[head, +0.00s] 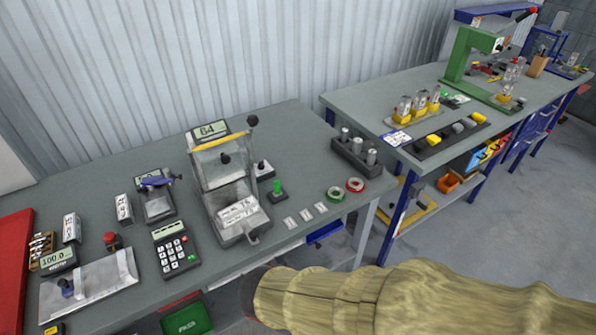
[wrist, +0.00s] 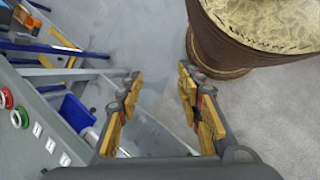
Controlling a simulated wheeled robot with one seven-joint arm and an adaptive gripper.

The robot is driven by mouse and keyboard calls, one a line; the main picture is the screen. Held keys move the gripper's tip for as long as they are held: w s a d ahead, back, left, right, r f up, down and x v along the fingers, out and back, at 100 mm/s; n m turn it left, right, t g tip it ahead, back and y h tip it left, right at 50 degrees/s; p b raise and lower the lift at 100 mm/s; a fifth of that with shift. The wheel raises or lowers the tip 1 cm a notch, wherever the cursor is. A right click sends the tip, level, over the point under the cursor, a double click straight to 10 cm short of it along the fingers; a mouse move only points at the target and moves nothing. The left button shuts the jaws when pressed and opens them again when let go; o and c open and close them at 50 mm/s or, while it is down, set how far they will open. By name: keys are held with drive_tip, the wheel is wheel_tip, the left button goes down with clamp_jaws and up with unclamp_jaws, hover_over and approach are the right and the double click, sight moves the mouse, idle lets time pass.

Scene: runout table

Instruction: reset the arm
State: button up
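My gripper (wrist: 160,88) shows in the wrist view with its two yellow-padded fingers spread apart. Only bare grey floor shows between them, so it is open and empty. It is over the floor beside the grey bench, whose edge runs along the left of that view. In the head view my arm reaches in from the lower right, in front of the bench (head: 300,150). My gripper's fingers cannot be made out there.
A second bench (head: 370,100) with a green press (head: 470,55) stands at the right. Floor (head: 480,220) is clear there.

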drive_tip(key=w+d+r+m+t+y, duration=0.1)
drive_tip(key=d+r+m+t+y, duration=0.1)
drive_tip(key=d+r+m, duration=0.4)
drive_tip(key=w+d+r+m+t+y, duration=0.1)
drive_tip(key=d+r+m, duration=0.5)
drive_tip(key=r, duration=0.6)
drive_tip(key=shift+w+d+m+t+y, duration=0.3)
drive_tip(key=shift+m+t+y, duration=0.4)
drive_tip(key=shift+y, duration=0.3)
